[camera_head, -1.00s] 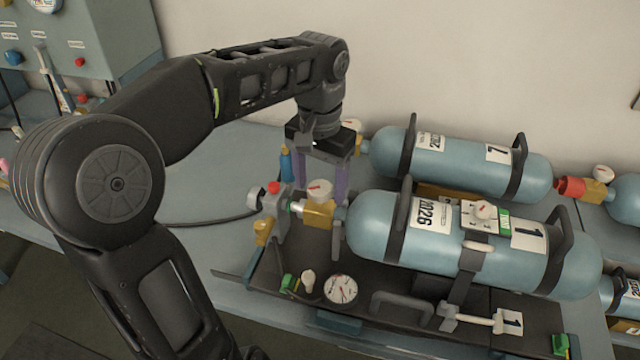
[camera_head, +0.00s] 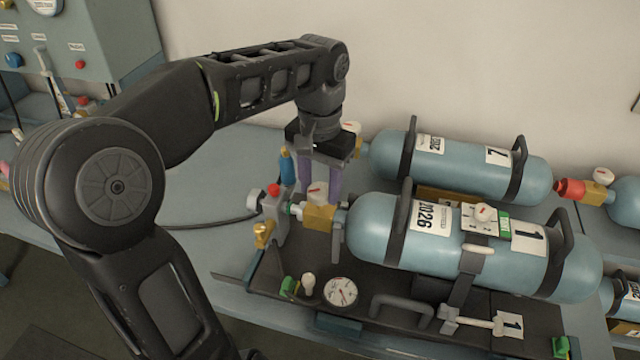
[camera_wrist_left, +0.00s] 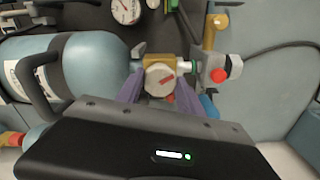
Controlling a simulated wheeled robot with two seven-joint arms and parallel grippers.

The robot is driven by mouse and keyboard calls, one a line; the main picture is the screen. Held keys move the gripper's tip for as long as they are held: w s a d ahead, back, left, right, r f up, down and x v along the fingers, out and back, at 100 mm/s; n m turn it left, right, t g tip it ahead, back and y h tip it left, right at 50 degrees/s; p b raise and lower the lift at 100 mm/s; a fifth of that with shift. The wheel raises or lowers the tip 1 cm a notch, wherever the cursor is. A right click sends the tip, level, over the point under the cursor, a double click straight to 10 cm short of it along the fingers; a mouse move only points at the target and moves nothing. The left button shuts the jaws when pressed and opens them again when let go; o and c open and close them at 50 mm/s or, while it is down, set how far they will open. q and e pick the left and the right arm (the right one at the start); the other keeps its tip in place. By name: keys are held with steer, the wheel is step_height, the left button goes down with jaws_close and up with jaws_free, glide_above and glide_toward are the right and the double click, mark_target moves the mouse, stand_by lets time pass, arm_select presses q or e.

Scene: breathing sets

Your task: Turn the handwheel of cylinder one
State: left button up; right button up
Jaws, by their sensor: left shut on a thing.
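Cylinder one (camera_head: 385,232) is a light blue tank lying on its side, marked 1 and 2026. Its white handwheel (camera_head: 318,189) with a red mark sits on a brass valve at its left end. My left gripper (camera_head: 320,187) points down over this valve, with its purple fingers on either side of the handwheel. In the left wrist view the handwheel (camera_wrist_left: 160,79) lies between the two fingers, which are shut on it. The finger contact is partly hidden in the head view. My right gripper is not in view.
A grey regulator (camera_head: 279,215) with a red button joins the valve's left side. A gauge (camera_head: 341,291) lies in front. Cylinder 7 (camera_head: 460,160) lies behind. Another blue cylinder (camera_head: 626,200) is at the right edge. Bare table (camera_head: 215,190) lies to the left.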

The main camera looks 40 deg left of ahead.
arm_select(q)
steer(key=shift+m, duration=0.5)
steer(key=shift+m+p, duration=0.3)
steer(key=shift+m, duration=2.4)
steer(key=o, duration=1.4)
